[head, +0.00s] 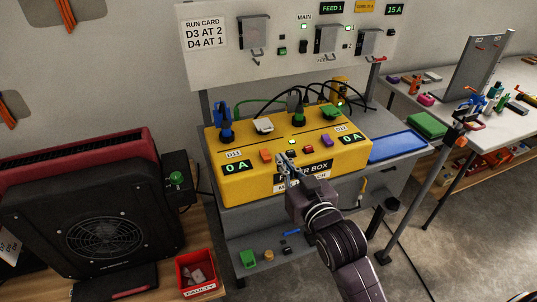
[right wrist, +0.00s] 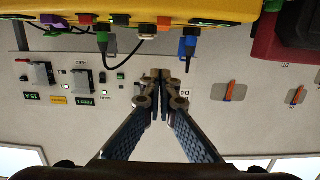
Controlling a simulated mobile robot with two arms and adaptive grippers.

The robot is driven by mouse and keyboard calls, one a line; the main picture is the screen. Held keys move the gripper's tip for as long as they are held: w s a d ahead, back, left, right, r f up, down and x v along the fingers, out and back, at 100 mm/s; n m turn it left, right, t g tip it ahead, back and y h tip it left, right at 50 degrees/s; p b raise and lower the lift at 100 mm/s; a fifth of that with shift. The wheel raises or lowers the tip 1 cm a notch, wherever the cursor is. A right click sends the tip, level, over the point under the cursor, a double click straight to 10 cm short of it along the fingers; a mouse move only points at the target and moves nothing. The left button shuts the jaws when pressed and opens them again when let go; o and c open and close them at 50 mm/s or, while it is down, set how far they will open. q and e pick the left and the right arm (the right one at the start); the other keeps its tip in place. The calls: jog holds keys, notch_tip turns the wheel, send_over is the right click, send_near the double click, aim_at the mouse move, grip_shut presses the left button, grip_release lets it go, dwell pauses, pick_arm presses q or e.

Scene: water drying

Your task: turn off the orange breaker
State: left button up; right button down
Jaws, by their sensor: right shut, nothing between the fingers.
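The orange breaker (head: 265,155) is a small block on the front top of the yellow power box (head: 232,187). It sits behind a "0 A" display on the left half. In the right wrist view, which is upside down, the orange breaker (right wrist: 163,21) shows at the box's edge. My right gripper (head: 283,160) is shut and empty, just right of the orange breaker in the head view. Any contact with the box cannot be told. In the right wrist view its fingertips (right wrist: 161,76) meet, apart in the picture from the breaker. My left gripper is not in view.
A purple breaker (head: 327,143) sits on the box's right half. Blue and green plugs with cables stand behind. A wall panel (head: 270,68) with switches rises at the back. A black fan unit (head: 100,235) stands left, and a blue tray (head: 398,146) lies right of the box.

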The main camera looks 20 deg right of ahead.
jog(key=p, duration=0.1)
send_over(268, 158)
jog(key=shift+s+d+f, duration=0.1)
jog(key=shift+s+f, duration=0.25)
jog(key=shift+f, duration=0.15)
jog(key=f, duration=0.3)
jog(key=shift+w+f, duration=0.2)
jog(key=shift+w, duration=0.15)
jog(key=shift+f, duration=0.4)
jog(key=shift+p, duration=0.3)
